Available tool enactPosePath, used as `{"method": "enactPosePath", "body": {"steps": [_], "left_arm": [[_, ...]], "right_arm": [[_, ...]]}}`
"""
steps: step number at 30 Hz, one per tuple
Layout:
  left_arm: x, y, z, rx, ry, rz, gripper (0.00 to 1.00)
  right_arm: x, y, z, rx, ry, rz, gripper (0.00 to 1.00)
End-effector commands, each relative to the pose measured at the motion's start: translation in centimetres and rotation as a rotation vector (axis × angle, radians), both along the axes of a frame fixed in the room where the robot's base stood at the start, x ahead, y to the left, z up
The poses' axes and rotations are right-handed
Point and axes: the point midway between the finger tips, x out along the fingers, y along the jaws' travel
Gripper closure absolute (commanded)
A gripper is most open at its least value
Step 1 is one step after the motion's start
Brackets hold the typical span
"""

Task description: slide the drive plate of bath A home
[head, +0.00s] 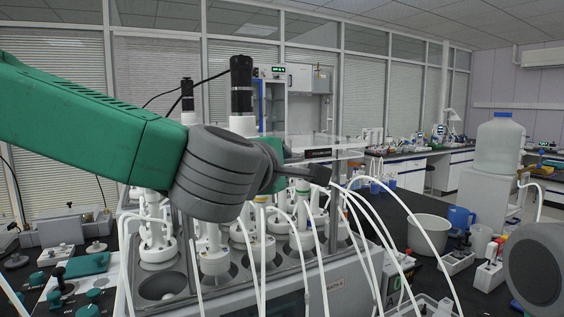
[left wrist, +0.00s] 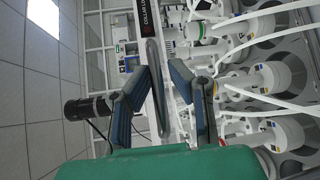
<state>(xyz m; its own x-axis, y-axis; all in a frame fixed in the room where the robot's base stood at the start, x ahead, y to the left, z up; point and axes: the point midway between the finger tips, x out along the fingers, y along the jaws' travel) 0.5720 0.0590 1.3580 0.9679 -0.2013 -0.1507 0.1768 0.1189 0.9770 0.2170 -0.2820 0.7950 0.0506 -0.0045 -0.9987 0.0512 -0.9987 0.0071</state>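A clear drive plate (head: 325,141) with a dark label lies level above the bath (head: 345,295) full of white-capped reactors. In the left wrist view its label (left wrist: 149,22) and a long grey edge or bar (left wrist: 155,85) show. My left gripper (head: 318,173) is just below the plate's label end in the head view. In the left wrist view its two blue-padded fingers (left wrist: 161,68) stand apart, one on each side of the grey bar, with a gap visible; contact is unclear. My arm hides part of the plate and bath.
Black motors (head: 241,85) stand upright behind my arm. White tubes (head: 405,215) arch from the reactors over the bath's front right. A white bucket (head: 428,233) and blue jug (head: 460,219) stand at right. Green-knobbed items (head: 88,264) lie on the left bench.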

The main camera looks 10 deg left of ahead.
Motion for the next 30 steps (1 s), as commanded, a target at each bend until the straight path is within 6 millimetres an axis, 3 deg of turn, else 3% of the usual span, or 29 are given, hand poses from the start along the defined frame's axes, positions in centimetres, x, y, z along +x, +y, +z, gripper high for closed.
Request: {"method": "enactPosePath", "body": {"steps": [13, 24, 30], "left_arm": [[-0.7, 0.2, 0.1, 0.001, -0.001, 0.0, 0.69], [-7.7, 1.7, 1.1, 0.002, -0.001, 0.0, 0.69], [-10.5, 2.3, 1.4, 0.002, 0.003, 0.0, 0.69]], "right_arm": [[-0.2, 0.0, 0.0, 0.0, -0.002, 0.0, 0.6], [-0.2, 0.0, 0.0, 0.0, -0.003, 0.0, 0.6], [-0.2, 0.0, 0.0, 0.0, -0.002, 0.0, 0.6]]}}
